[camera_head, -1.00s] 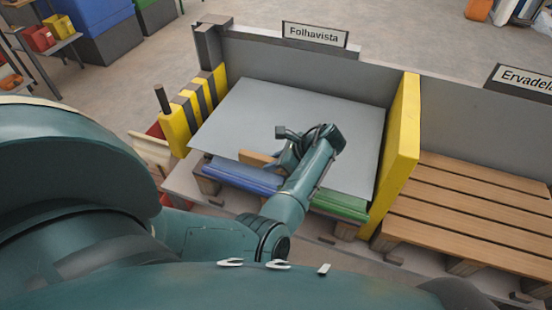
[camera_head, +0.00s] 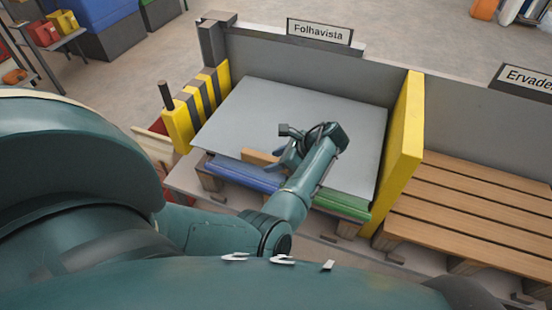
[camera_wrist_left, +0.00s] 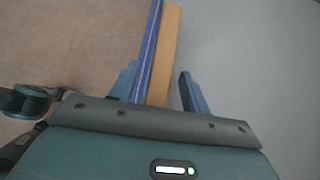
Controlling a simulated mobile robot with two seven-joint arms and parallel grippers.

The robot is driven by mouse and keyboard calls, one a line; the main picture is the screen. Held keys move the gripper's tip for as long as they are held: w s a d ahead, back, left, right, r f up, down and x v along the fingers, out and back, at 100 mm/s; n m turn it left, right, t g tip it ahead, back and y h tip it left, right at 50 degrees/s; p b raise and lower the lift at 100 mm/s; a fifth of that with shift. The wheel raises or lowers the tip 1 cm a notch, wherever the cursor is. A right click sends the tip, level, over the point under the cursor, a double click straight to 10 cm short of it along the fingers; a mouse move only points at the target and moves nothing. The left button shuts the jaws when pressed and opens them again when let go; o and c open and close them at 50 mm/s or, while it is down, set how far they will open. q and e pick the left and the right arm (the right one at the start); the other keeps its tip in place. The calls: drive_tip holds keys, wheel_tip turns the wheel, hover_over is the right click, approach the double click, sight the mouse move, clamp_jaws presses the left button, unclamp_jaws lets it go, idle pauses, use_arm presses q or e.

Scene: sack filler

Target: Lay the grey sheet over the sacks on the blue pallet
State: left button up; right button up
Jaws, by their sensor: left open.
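The grey sheet (camera_head: 315,105) lies flat and wide across the bay under the Folhavista sign. A blue piece (camera_head: 245,174) and a green piece (camera_head: 342,203) show below its front edge, on wooden blocks; I cannot tell whether they are sacks or pallet parts. A tan strip (camera_head: 260,156) shows at that edge. My left gripper (camera_head: 276,165) is open there. In the left wrist view its fingers (camera_wrist_left: 157,72) stand apart on either side of the blue edge (camera_wrist_left: 149,50) and tan strip (camera_wrist_left: 165,50), with the sheet (camera_wrist_left: 250,60) to the right. My right gripper is not seen.
A yellow wall (camera_head: 402,145) bounds the bay on the right, and a yellow-and-black striped guard (camera_head: 196,105) on the left. A grey back wall (camera_head: 300,65) stands behind. An empty wooden pallet (camera_head: 470,215) lies to the right, under another sign.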

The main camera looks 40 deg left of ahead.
use_arm(q)
drive_tip(key=v, duration=1.3)
